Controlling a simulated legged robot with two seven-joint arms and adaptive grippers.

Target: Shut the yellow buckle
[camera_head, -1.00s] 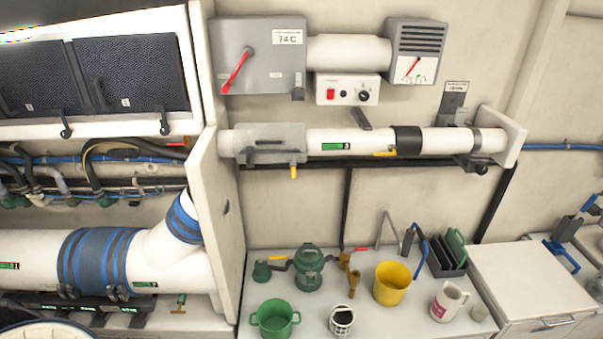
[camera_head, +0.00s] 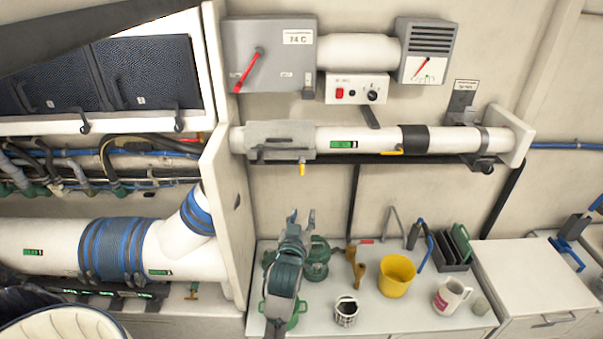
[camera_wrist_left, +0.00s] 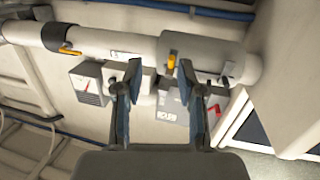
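The white pipe (camera_head: 362,140) on the wall carries a grey clamp sleeve (camera_head: 281,141) at its left end. A yellow buckle tab (camera_head: 302,169) hangs down from the sleeve's lower edge; it also shows in the left wrist view (camera_wrist_left: 171,64). A second yellow lever (camera_head: 391,151) lies along the pipe beside the black band (camera_head: 414,139). My left gripper (camera_head: 302,217) is below the hanging tab, apart from it, with its fingers pointing up. In the left wrist view (camera_wrist_left: 160,80) its fingers are spread and empty, with the tab beyond them. My right gripper is not in view.
Below is a counter with a yellow bucket (camera_head: 396,276), a green pot (camera_head: 299,315), a white mug (camera_head: 450,294) and a black rack (camera_head: 454,249). A white partition (camera_head: 226,215) stands left of my arm. Grey control boxes (camera_head: 270,55) hang above the pipe.

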